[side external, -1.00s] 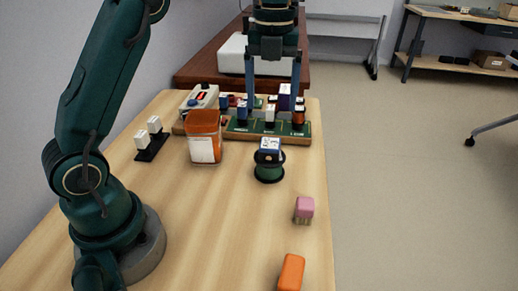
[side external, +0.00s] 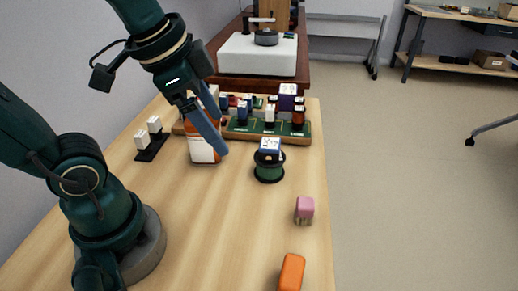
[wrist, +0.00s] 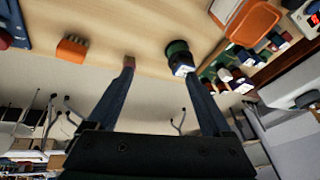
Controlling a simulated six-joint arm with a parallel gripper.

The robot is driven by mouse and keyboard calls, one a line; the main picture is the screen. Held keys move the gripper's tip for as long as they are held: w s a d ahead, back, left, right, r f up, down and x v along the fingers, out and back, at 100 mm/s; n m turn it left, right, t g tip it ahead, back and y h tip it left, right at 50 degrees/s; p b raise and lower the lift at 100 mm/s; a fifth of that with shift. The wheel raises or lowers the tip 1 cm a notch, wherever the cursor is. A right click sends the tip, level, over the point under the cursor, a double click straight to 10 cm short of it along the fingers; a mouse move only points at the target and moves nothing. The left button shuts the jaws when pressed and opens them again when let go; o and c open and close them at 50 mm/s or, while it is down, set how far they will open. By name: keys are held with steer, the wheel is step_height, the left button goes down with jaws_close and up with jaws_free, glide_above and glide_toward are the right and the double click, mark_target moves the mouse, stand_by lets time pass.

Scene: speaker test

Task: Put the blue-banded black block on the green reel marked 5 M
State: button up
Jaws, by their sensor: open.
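The green reel (side external: 268,172) with dark rims stands upright on the table. A small block (side external: 270,146) with a white-and-blue face rests on top of it; this looks like the blue-banded block, though little black shows. In the wrist view, the reel (wrist: 178,48) and the block (wrist: 182,68) appear near the right finger's tip. The 5 M marking is not readable. My gripper (side external: 218,138) is open and empty, tilted, left of the reel in the side view and overlapping the orange-lidded container. Its fingers are spread apart in the wrist view (wrist: 158,70).
A rack (side external: 260,133) with several small blocks stands behind the reel. The orange-and-white container (side external: 203,153) is left of it. A pink brush-like block (side external: 304,208) and an orange one (side external: 291,272) lie at the front right. The middle front of the table is clear.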

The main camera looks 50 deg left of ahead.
steer(key=s+f+n, duration=0.2)
steer(key=n, duration=0.1)
steer(key=s+f+n+t, duration=0.1)
steer(key=n, duration=0.1)
steer(key=shift+s+d, duration=0.1)
steer(key=shift+d, duration=0.15)
